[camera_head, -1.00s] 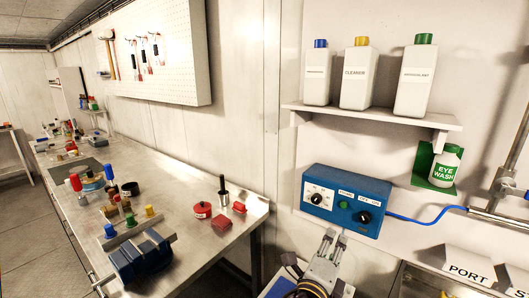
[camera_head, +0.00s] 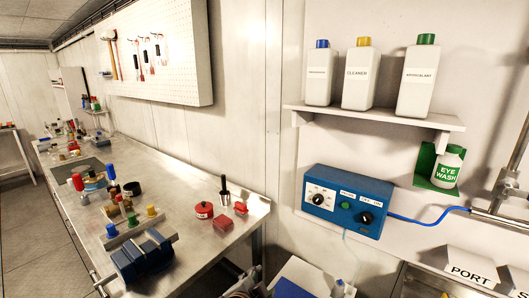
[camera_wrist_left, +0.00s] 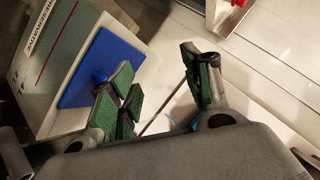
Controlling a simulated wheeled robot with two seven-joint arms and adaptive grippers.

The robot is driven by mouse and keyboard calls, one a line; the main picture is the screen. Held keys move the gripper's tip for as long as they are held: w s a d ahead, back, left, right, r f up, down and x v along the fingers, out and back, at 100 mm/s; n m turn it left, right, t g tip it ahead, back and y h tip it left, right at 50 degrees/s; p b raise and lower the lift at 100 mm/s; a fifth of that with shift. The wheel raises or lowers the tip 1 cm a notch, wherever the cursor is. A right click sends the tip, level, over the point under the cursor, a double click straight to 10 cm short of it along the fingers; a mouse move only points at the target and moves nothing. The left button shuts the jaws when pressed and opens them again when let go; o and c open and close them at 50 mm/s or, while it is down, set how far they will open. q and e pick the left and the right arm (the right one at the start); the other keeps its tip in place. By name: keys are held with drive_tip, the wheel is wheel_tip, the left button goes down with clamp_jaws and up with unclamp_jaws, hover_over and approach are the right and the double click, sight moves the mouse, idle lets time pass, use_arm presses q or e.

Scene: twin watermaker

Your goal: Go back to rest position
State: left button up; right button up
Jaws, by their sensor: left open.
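My left gripper (camera_wrist_left: 160,88) shows in the left wrist view, with its green-padded fingers apart and nothing between them. Beside its left finger is a pale box (camera_wrist_left: 60,45) with a blue panel and a label reading "PRESERVATIVE". In the head view the gripper's fingers are not clearly visible; only some dark parts show at the bottom edge. My right gripper is in neither view.
A blue control box (camera_head: 345,200) with dials and a green button is on the wall, below a shelf (camera_head: 375,115) with three bottles. A workbench (camera_head: 190,225) with a blue vise (camera_head: 140,258) stands left. A pale container (camera_head: 312,275) is at the bottom.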

use_arm(q)
drive_tip(key=s+a+f+n+g+y, duration=0.1)
drive_tip(key=s+a+f+n+g, duration=0.3)
drive_tip(key=s+a+f, duration=0.5)
drive_tip(key=s+a+f+n+g+y, duration=0.25)
drive_tip(key=s+a+f+n, duration=0.5)
drive_tip(key=a, duration=0.45)
wheel_tip(320, 180, down, 32)
drive_tip(key=s+a+r+g, duration=0.1)
drive_tip(key=s+g, duration=0.1)
drive_tip(key=s+a+f, duration=0.3)
drive_tip(key=s+f, duration=0.7)
drive_tip(key=s+a+f+m, duration=0.1)
drive_tip(key=s+a+f, duration=0.2)
drive_tip(key=s+f, duration=0.7)
drive_tip(key=shift+s+a+f, duration=0.2)
drive_tip(key=shift+s+f, duration=0.05)
drive_tip(key=shift+s, duration=0.55)
drive_tip(key=shift+g, duration=0.25)
